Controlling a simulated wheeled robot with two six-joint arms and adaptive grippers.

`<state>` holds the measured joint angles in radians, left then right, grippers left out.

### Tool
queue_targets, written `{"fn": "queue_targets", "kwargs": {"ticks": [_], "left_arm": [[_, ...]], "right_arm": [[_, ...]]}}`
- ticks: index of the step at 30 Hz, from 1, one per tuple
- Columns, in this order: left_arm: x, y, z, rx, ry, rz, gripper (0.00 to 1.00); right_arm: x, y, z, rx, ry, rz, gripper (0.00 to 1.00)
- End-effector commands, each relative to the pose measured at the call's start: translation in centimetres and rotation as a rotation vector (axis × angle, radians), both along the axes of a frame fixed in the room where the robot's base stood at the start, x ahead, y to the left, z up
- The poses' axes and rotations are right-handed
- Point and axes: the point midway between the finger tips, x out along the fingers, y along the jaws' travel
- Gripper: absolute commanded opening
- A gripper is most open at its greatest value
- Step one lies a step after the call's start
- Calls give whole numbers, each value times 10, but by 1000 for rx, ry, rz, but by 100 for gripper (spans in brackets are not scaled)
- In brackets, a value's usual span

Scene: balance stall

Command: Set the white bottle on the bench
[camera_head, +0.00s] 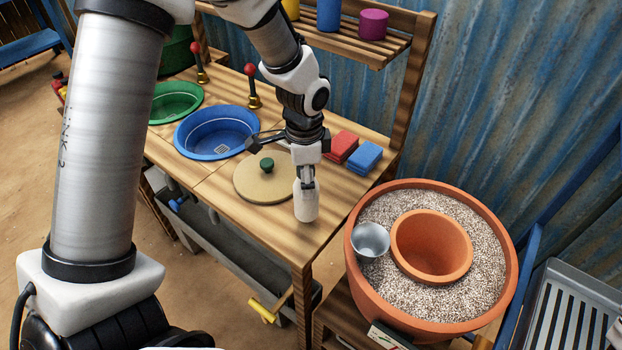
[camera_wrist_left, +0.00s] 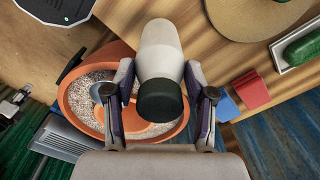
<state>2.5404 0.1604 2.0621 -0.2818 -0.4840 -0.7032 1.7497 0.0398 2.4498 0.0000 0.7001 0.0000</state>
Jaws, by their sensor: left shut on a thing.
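The white bottle (camera_head: 306,205) is upright over the front right part of the wooden bench (camera_head: 265,222). I cannot tell whether its base touches the wood. My left gripper (camera_head: 307,182) comes down from above and is shut on the bottle's upper part. In the left wrist view the bottle (camera_wrist_left: 160,48), with a dark cap (camera_wrist_left: 161,101), sits between the two fingers of the left gripper (camera_wrist_left: 164,92). In the head view the cap is hidden by the gripper. My right gripper is not in view.
A tan lid with a green knob (camera_head: 250,184) lies left of the bottle. Behind are a red block (camera_head: 341,147) and a blue block (camera_head: 365,156). A blue basin (camera_head: 208,139) is farther left. A gravel-filled terracotta pot (camera_head: 500,275) stands right of the bench edge.

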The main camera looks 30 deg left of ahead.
Motion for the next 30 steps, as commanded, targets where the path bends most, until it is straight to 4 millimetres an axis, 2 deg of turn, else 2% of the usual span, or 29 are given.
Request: {"fn": "queue_targets", "kwargs": {"ticks": [6, 15, 16, 17, 18, 26, 30], "left_arm": [[-1, 0, -32, 0, 4, -1, 0], [-1, -1, -35, -1, 2, -1, 0], [-1, -1, -35, -1, 2, -1, 65], [-1, -1, -35, -1, 2, -1, 76], [-1, -1, -35, -1, 2, -1, 80], [-1, -1, -34, -1, 2, -2, 80], [-1, -1, -25, 0, 0, -1, 80]], "right_arm": [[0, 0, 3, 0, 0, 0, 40], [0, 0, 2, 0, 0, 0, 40], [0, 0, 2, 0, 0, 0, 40], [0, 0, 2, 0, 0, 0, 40], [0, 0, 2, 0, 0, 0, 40], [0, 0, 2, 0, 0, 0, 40], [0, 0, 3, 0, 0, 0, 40]]}}
